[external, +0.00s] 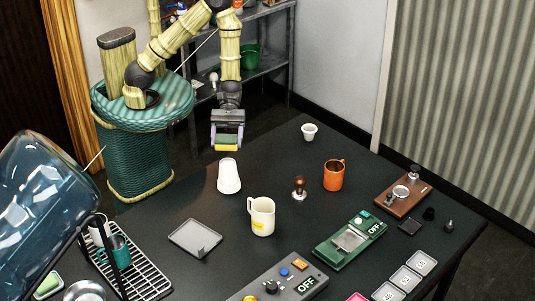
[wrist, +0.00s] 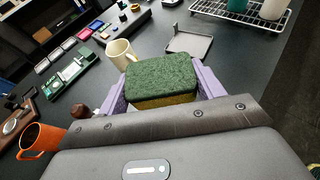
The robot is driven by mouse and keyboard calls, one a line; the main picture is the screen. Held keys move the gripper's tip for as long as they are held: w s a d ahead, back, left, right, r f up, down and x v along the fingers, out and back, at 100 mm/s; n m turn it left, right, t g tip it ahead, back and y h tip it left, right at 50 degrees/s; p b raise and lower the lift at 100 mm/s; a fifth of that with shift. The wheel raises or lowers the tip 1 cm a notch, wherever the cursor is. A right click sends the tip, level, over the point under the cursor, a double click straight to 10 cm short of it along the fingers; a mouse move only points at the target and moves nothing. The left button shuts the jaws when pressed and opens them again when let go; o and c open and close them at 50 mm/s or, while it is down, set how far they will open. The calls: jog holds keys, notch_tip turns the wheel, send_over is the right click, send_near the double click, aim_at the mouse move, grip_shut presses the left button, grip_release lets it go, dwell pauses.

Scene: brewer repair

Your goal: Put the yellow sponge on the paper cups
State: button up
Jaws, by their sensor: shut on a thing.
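My gripper (external: 227,142) is shut on the yellow sponge (external: 226,148), which has a green scouring side. In the wrist view the green top of the sponge (wrist: 160,80) sits between the purple fingers (wrist: 163,90), with a yellow strip showing below. The stack is not clearly visible in the wrist view.
A cream mug (external: 262,216), a grey tray (external: 195,237), a brown tamper (external: 299,188) and an orange mug (external: 334,175) stand around the cups. A small white cup (external: 309,131) is at the back. A dish rack (external: 140,275) is at front left.

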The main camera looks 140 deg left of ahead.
aim_at(228, 161)
jog(key=shift+f, duration=1.15)
jog(key=shift+f, duration=0.1)
jog(key=shift+f+p, duration=0.55)
jog(key=shift+f, duration=1.45)
jog(key=shift+f, duration=0.15)
jog(key=o, duration=0.9)
jog(key=shift+o, duration=0.2)
